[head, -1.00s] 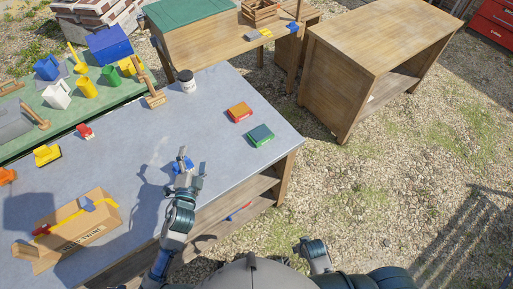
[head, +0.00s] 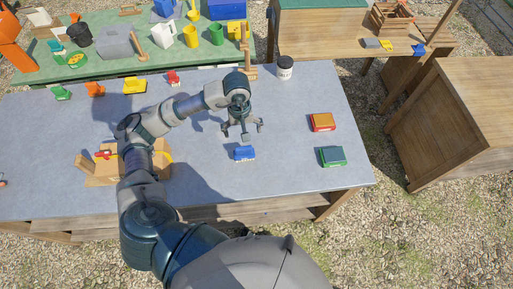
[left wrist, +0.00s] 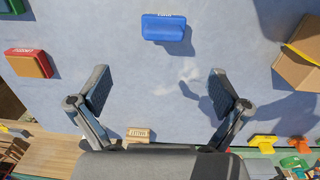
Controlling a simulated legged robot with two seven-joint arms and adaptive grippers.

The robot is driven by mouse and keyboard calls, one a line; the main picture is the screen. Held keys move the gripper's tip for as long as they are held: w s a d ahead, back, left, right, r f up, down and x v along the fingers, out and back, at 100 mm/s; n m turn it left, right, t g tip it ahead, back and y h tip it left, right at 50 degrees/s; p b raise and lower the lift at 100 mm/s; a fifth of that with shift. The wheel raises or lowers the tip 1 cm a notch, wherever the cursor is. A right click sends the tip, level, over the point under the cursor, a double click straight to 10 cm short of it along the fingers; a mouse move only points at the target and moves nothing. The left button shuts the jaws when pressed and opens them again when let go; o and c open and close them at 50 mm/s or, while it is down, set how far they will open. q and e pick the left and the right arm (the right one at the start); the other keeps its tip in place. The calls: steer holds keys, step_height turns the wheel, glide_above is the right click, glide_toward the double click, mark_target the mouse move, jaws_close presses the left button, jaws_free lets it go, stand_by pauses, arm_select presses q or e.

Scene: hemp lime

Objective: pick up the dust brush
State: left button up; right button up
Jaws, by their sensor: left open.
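The likely dust brush (head: 250,72) is a wooden block with a wooden handle rising from it. In the head view it stands at the table's far edge, left of a white jar. A tan labelled block (left wrist: 140,135) low in the left wrist view appears to be its base, the rest hidden by the gripper. My left gripper (head: 242,130) is open and empty above the table, nearer to me than the brush. Its two spread fingers also show in the left wrist view (left wrist: 160,75) with bare table between them. My right gripper is out of view.
A blue block (head: 243,153) lies just nearer than the gripper. Red (head: 322,122) and green (head: 332,157) blocks lie right. The dark-lidded jar (head: 285,67) is close beside the brush. Between gripper and brush the table is clear.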

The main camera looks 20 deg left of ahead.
mark_target(244, 148)
arm_select(q)
steer(key=f, duration=0.7)
steer(key=f+p, duration=0.1)
steer(key=f, duration=0.2)
steer(key=shift+s+d+f, duration=0.1)
steer(key=shift+d+f, duration=0.2)
steer(key=shift+a+f, duration=0.3)
steer(key=shift+f, duration=0.4)
steer(key=f, duration=0.2)
steer(key=f+p, duration=0.1)
steer(key=f, duration=0.1)
steer(key=shift+a+f, duration=0.2)
steer(key=shift+f, duration=0.1)
steer(key=shift+d+f, duration=0.15)
steer(key=shift+f, duration=0.05)
steer(key=shift+d, duration=0.15)
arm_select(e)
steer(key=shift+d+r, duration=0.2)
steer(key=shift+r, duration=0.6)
arm_select(q)
steer(key=shift+c, duration=1)
steer(key=c, duration=0.8)
steer(key=shift+o, duration=0.2)
steer(key=shift+a, duration=0.2)
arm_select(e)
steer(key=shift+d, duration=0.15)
